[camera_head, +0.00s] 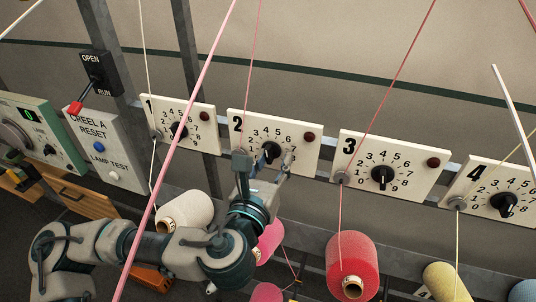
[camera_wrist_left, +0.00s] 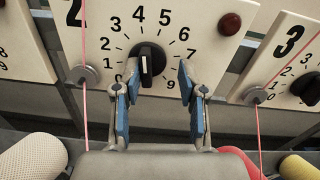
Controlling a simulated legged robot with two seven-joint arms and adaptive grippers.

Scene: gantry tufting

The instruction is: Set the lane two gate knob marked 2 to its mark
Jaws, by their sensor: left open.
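The lane two gate knob (camera_head: 271,150) is a black knob on the white plate marked 2 (camera_head: 296,161), inside a ring of digits. It also shows in the left wrist view (camera_wrist_left: 147,64), its grip bar roughly upright with a pale line on it. I cannot tell which digit it points to. My left gripper (camera_head: 264,166) is open in front of the plate. In the left wrist view its blue-padded fingers (camera_wrist_left: 158,80) stand either side of the knob's lower part, with no clear contact. My right gripper is not in view.
Plates marked 1 (camera_head: 199,127), 3 (camera_head: 412,178) and 4 (camera_head: 487,187) sit along the same rail. Taut yarns run past the plates, a pink one crossing near my left arm. Yarn cones (camera_head: 352,262) stand below. A reset panel (camera_head: 107,150) is at left.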

